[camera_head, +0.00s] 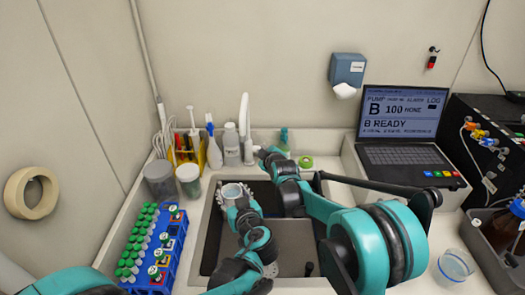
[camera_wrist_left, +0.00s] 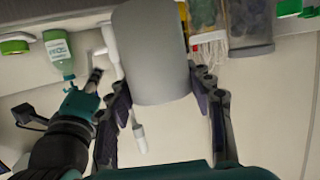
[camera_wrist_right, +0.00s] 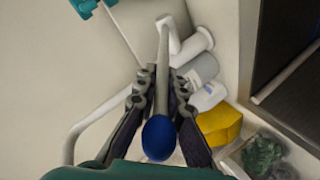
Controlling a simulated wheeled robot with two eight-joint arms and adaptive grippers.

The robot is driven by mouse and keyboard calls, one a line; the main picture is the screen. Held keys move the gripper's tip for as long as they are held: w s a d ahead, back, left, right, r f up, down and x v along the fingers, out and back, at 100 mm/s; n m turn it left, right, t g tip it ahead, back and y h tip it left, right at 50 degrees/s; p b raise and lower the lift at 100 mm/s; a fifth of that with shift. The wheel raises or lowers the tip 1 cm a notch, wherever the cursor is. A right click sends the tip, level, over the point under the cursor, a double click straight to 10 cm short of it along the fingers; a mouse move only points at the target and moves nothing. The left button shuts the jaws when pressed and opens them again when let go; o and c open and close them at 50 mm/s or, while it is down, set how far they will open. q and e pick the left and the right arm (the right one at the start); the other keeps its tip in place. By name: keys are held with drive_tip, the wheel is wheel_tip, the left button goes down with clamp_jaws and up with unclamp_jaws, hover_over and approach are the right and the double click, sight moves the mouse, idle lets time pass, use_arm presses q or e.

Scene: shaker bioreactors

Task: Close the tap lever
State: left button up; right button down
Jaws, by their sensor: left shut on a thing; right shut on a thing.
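The white tap (camera_head: 244,118) stands behind the sink. In the right wrist view its pale lever (camera_wrist_right: 163,70) with a blue rounded end (camera_wrist_right: 158,138) lies between the fingers of my right gripper (camera_wrist_right: 160,100), which is shut on it. In the head view my right gripper (camera_head: 263,153) is beside the tap, and the lever is mostly hidden. My left gripper (camera_head: 239,205) is shut on a grey cylindrical vessel (camera_wrist_left: 155,55), held over the sink (camera_head: 293,240). The vessel's pale rim (camera_head: 233,190) shows in the head view. The spout tip (camera_wrist_left: 139,138) shows past the vessel.
A blue rack (camera_head: 160,250) of green-capped tubes is left of the sink. A laptop (camera_head: 404,130) and a beaker (camera_head: 455,266) are on the right.

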drive_tip(key=c, duration=1.6)
unclamp_jaws()
drive_tip(key=v, duration=1.2)
drive_tip(key=shift+d, duration=0.1)
